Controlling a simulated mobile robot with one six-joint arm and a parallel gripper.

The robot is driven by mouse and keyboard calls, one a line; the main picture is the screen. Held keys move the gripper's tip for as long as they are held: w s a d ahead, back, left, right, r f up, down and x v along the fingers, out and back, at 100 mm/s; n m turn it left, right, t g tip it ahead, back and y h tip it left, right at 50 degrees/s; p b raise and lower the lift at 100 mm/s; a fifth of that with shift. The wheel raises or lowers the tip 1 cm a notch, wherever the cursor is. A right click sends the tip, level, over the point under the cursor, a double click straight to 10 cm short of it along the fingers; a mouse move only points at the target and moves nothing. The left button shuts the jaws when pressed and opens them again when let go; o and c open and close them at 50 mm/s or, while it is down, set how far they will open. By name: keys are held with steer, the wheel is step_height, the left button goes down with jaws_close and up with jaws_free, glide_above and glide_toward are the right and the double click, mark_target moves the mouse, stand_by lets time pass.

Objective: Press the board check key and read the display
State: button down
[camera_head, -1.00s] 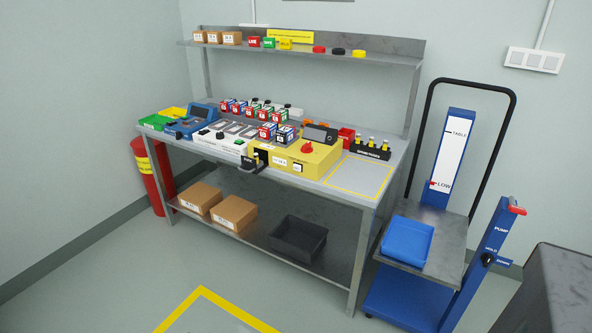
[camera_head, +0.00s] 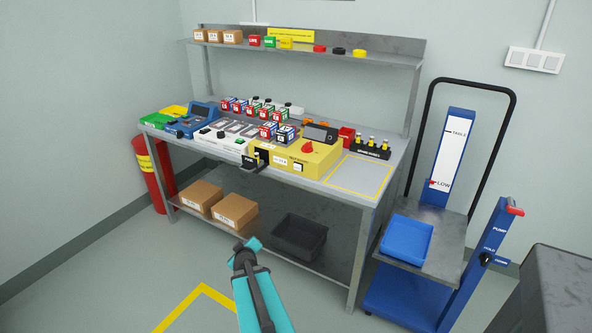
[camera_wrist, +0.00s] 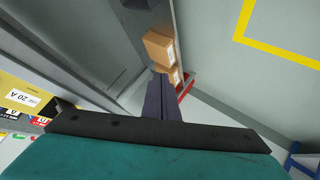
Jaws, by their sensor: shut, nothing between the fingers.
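A yellow box (camera_head: 318,159) with a red knob (camera_head: 308,147) and small white labels stands on the workbench. A small dark display unit (camera_head: 320,133) sits at its back; its screen is too small to read. A white panel (camera_head: 221,143) with small dark controls lies to the left of the box. I cannot tell which control is the board check key. In the wrist view my gripper (camera_wrist: 163,98) is shut and empty, apart from the bench top. Part of the yellow box (camera_wrist: 22,97), with a "20 A" label, shows at that view's left edge.
The steel bench (camera_head: 372,207) has a lower shelf with cardboard boxes (camera_head: 234,211) and a black bin (camera_head: 299,238). A blue lift trolley (camera_head: 410,298) stands at the right. A fire extinguisher (camera_head: 152,177) is at the left. Floor in front is clear.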

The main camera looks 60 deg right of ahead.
mark_target(297, 167)
steer(key=s+d+r+n+t+h, duration=0.1)
steer(key=s+d+r+t+h, duration=0.1)
steer(key=d+r, duration=0.6)
steer(key=s+d+r+n+t+h+p, duration=0.1)
steer(key=s+d+r, duration=0.4)
steer(key=r, duration=0.8)
steer(key=d+t, duration=0.1)
steer(key=d, duration=0.2)
steer(key=shift+s+n+t+h, duration=0.15)
steer(key=shift+n+t+h, duration=0.15)
steer(key=shift+n+h, duration=0.1)
steer(key=d+p, duration=0.4)
steer(key=d, duration=0.4)
steer(key=shift+d, duration=0.4)
steer(key=shift+d+r, duration=0.1)
steer(key=shift+d, duration=0.05)
stand_by(0.5)
steer(key=shift+d, duration=0.25)
